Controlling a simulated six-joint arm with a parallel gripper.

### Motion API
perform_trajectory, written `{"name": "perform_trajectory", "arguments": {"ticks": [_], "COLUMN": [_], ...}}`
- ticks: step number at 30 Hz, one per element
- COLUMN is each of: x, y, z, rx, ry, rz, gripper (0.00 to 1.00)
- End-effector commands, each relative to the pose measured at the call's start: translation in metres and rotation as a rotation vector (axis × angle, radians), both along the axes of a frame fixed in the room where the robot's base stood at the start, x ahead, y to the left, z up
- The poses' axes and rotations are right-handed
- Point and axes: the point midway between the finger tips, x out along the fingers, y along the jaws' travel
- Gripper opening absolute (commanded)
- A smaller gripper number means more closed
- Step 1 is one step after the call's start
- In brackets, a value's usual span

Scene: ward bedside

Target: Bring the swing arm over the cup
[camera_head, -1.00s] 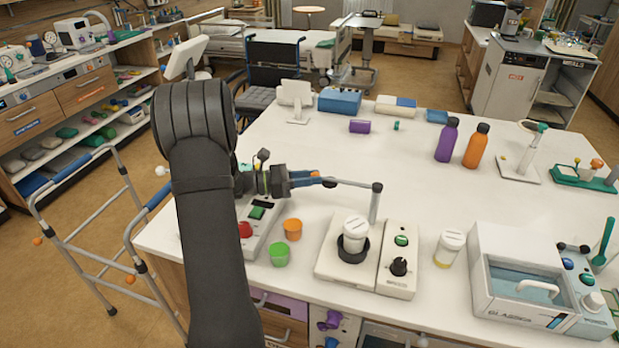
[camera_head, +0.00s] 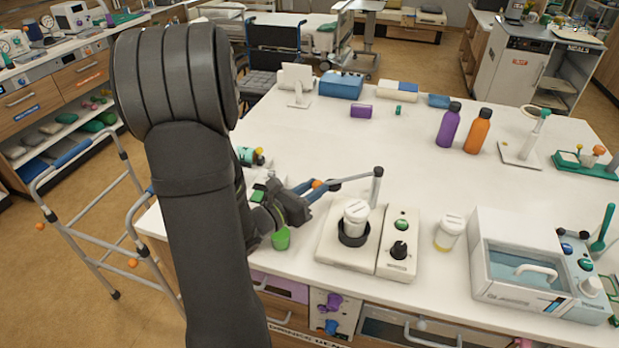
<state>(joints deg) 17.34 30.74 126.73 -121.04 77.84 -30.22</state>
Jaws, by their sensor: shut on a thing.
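The swing arm (camera_head: 352,179) is a thin grey bar on an upright post (camera_head: 376,188) at the back right corner of a white base (camera_head: 327,246). It points left and slightly towards the front. My gripper (camera_head: 316,187) is shut on its free left end, where a bit of orange shows. A white lidded cup (camera_head: 356,213) stands upright in a black ring (camera_head: 352,238) on the base. The bar passes behind and left of the cup, not above it. My forearm covers part of the table at the left.
A green cup (camera_head: 281,238) stands close under my wrist. A control box with a black knob (camera_head: 399,249) adjoins the base. A lidded jar (camera_head: 449,233) and a water bath (camera_head: 510,262) stand to the right. The table middle behind the post is clear.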

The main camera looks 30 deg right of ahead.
Motion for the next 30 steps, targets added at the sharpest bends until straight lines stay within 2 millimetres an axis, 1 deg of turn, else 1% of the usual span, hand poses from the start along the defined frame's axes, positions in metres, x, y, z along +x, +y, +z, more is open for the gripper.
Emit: {"name": "perform_trajectory", "arguments": {"ticks": [1,6,15,21,30], "x": [-0.008,-0.025,-0.046,-0.054,-0.057], "y": [0.0,0.0,-0.001,-0.002,-0.003], "z": [0.0,0.0,0.0,0.0,0.001], "rx": [0.0,0.001,0.0,0.0,-0.003], "ry": [0.003,0.001,0.001,-0.001,-0.002], "rz": [0.026,0.122,0.247,0.295,0.322], "gripper": [0.0,0.0,0.0,0.0,0.0]}}
